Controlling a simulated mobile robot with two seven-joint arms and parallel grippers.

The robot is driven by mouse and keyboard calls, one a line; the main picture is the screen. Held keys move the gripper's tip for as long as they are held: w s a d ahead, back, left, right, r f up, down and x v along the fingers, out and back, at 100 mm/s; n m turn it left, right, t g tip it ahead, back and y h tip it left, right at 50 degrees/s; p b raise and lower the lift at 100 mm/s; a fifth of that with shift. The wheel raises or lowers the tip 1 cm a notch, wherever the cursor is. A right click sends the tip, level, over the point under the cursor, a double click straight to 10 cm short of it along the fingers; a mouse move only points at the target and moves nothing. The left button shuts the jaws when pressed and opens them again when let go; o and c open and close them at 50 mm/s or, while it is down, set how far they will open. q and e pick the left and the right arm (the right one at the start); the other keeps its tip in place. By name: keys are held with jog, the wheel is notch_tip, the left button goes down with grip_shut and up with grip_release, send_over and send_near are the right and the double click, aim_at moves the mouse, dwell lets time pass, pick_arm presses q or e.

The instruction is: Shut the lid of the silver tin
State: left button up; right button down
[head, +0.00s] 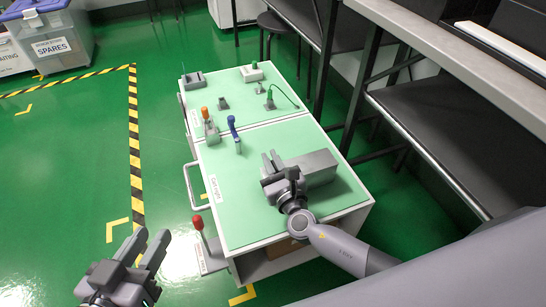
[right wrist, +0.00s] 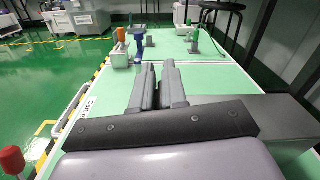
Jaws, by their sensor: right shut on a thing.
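The silver tin (head: 318,166) is a grey box on the right part of the light-green cart top (head: 245,215). The fingers (right wrist: 159,85) also show in the right wrist view. I cannot tell the lid apart from the body. My left gripper (head: 144,246) is open and empty, low over the floor left of the cart.
A red knob (head: 197,222) is at the cart's front left. A bench (head: 480,75) stands right.

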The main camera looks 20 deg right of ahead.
pick_arm(q)
jog(key=shift+a, duration=0.15)
pick_arm(e)
jog(key=shift+f, duration=0.35)
jog(key=c, duration=1.2)
grip_release()
jog(key=shift+a, duration=0.1)
jog(key=shift+c, duration=0.2)
pick_arm(q)
jog(key=shift+s, duration=0.15)
